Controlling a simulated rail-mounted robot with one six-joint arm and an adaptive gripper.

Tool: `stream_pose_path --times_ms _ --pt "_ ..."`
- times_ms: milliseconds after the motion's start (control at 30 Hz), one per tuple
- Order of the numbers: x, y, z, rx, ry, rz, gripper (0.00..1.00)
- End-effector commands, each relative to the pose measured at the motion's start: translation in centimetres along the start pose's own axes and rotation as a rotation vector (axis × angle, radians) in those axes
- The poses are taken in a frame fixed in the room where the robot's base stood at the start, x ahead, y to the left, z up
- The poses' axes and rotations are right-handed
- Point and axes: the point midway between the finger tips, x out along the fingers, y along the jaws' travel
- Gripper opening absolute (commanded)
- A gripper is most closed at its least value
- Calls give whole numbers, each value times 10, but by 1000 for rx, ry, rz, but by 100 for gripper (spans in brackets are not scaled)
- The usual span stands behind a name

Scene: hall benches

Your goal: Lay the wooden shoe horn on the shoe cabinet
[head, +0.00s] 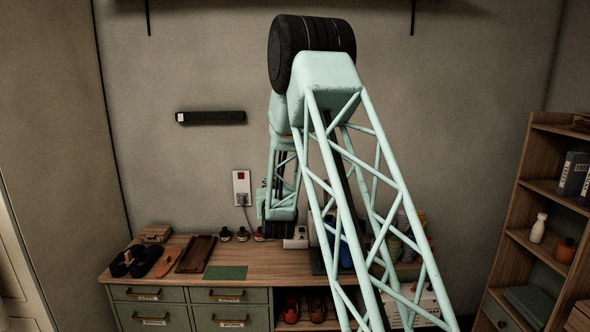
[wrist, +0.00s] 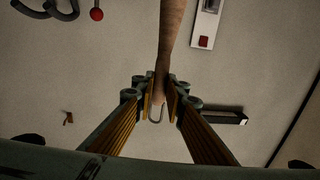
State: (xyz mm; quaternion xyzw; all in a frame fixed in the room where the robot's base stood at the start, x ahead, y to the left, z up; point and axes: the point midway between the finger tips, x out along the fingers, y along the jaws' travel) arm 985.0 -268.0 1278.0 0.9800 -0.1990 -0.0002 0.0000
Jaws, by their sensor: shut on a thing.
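My gripper (wrist: 160,88) is shut on the wooden shoe horn (wrist: 172,38), a long brown strip, in the wrist view. The horn runs from the jaws to the top edge of that view, where its far end is cut off. A small U-shaped loop (wrist: 157,113) shows by its held end. In the head view my arm hides the gripper, and I cannot make out the held horn. The shoe cabinet (head: 247,294), with a wooden top and green drawers, stands below against the wall. The wrist view faces the wall, so the cabinet top is not seen there.
Dark footwear (head: 128,261), an orange-brown flat piece (head: 169,261), a brown tray (head: 196,254) and a green mat (head: 226,273) occupy the top's left half. Small round items stand behind. A black wall bar (head: 211,117) hangs above. A shelf unit (head: 537,190) stands right.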

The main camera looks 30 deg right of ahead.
Motion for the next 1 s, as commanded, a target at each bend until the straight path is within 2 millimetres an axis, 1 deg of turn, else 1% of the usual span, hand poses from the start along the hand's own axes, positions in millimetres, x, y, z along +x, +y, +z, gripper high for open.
stream_pose_path --times_ms 33,100,267,500,600,700,800,900,1000 --pt "-7 -17 15 -1 -2 -25 0" --pt "-17 -39 30 -1 -4 -59 0" --pt "-42 -87 62 -1 -3 -138 0" --pt "-86 -157 108 -1 -3 -259 0" --pt "-104 -182 125 -1 -3 -305 0" --pt "-120 -202 137 -1 -2 -344 0" --pt "-133 -216 146 0 -1 -372 0" --pt "-141 -225 151 0 0 -390 0" --pt "-145 -229 153 0 1 -400 0"
